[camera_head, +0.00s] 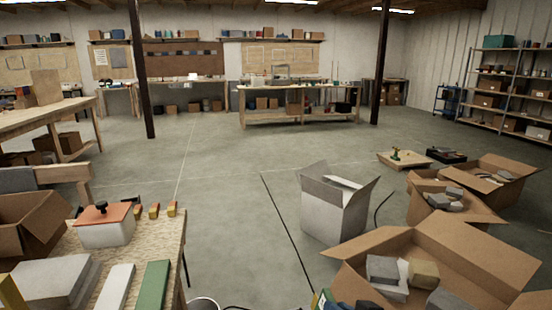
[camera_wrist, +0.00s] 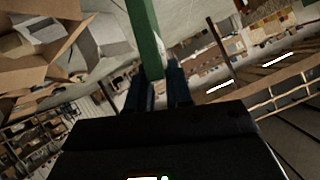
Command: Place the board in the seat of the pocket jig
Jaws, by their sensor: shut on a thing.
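My gripper (camera_wrist: 161,78) shows in the wrist view, its two dark fingers shut on a long green board (camera_wrist: 144,32). The board stretches away from the fingers to the top edge of that view. In the head view a green board (camera_head: 150,286) shows at the lower left, over the workbench top, beside a white board (camera_head: 115,287). I cannot tell whether this green board is the one in my fingers. My gripper does not show clearly in the head view. I cannot make out a pocket jig with certainty.
Open cartons (camera_head: 440,250) with blocks and a white carton (camera_head: 331,215) stand at right. The middle floor is mostly free.

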